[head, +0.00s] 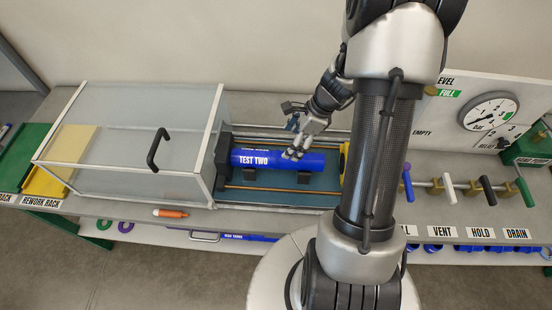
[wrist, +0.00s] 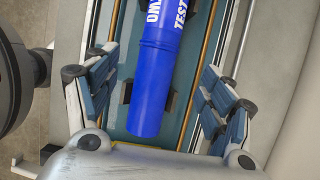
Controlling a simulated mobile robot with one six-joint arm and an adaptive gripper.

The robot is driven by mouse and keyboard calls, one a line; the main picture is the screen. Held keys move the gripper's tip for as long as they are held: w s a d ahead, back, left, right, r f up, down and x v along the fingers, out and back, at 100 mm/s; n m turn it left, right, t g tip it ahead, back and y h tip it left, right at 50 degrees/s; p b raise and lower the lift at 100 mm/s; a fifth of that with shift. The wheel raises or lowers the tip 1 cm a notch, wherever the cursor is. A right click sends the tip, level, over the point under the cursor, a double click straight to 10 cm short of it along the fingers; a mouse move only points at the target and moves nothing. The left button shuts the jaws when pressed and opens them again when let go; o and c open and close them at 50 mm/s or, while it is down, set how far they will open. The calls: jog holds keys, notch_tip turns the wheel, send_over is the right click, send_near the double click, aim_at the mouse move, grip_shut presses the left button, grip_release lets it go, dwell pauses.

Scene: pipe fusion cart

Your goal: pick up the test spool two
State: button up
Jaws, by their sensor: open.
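The test spool two (head: 270,160) is a blue cylinder with white "TEST TWO" lettering. It lies on dark supports in a blue-green bed with orange-brown rods along its sides. My gripper (head: 296,150) is at the right part of the spool in the head view. In the wrist view the spool (wrist: 155,85) runs between the spread fingers of my gripper (wrist: 158,68), with a gap on each side. The gripper is open and holds nothing. The spool's far end is out of the wrist view.
A clear guard box (head: 120,140) with a black handle stands left of the bed. A yellow ring (head: 344,158) and my arm are at the right end. Valve levers (head: 486,188) and a gauge (head: 490,113) are further right. An orange-red tool (head: 170,213) lies in front.

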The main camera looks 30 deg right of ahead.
aim_at(278, 159)
jog(key=b+x, duration=0.3)
jog(key=x, duration=0.8)
jog(key=shift+w+a+f, duration=0.1)
jog(key=shift+f, duration=0.25)
jog(key=shift+c, duration=0.5)
jog(key=shift+r, duration=0.1)
jog(key=c, duration=1.3)
